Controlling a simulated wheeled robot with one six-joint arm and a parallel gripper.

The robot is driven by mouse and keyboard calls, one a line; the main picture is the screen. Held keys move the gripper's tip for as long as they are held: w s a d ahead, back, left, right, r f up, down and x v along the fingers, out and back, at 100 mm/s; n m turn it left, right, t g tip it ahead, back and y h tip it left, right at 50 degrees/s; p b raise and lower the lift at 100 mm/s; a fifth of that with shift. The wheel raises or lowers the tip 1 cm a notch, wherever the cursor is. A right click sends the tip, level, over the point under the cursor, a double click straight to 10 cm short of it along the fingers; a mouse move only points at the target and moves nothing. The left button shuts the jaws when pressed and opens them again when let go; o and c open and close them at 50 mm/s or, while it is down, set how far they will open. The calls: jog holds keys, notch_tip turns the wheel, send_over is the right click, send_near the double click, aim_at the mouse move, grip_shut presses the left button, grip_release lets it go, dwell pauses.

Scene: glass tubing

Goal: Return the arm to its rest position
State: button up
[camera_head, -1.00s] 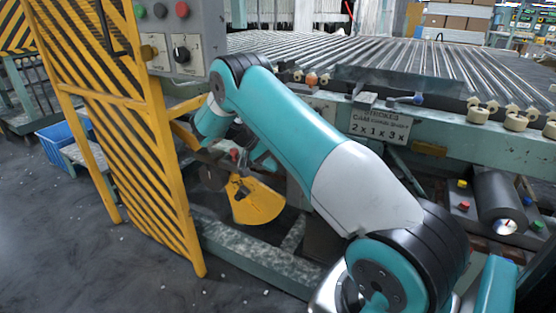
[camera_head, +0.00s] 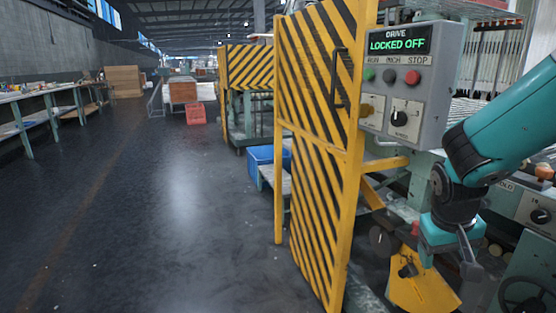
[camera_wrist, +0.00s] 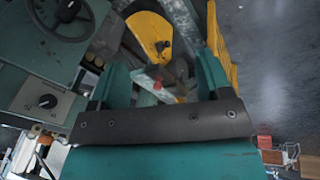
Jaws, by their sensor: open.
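My teal arm (camera_head: 510,115) enters the head view from the right edge and bends down at a dark wrist joint. My gripper (camera_head: 470,262) hangs low beside the machine, close to the yellow guard piece (camera_head: 425,293). In the wrist view my gripper (camera_wrist: 162,72) shows two teal fingers spread apart. Nothing is held between them. The yellow guard piece (camera_wrist: 148,30) and dark machine parts lie beyond the fingertips. Whether the fingers touch anything is unclear.
A yellow-and-black striped gate (camera_head: 320,150) stands left of the arm. A grey control box (camera_head: 410,80) reading "LOCKED OFF" is mounted beside it. A handwheel (camera_wrist: 65,15) is near the gripper. A blue bin (camera_head: 262,158) sits behind the gate. The aisle floor (camera_head: 170,220) is clear.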

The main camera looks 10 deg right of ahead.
jog(key=s+a+r+n+g+y, duration=0.1)
jog(key=s+a+r+n+y, duration=0.35)
jog(key=s+a, duration=0.55)
jog(key=s+a+r+n+y, duration=0.3)
jog(key=s+a+r+n, duration=0.2)
jog(key=s+a, duration=0.5)
notch_tip(320, 180, up, 16)
jog(key=w+a+p, duration=0.2)
jog(key=p, duration=1.5)
jog(key=shift+w+r, duration=0.15)
jog(key=shift+w, duration=0.1)
jog(key=shift+m+h, duration=0.25)
jog(key=shift+d, duration=0.1)
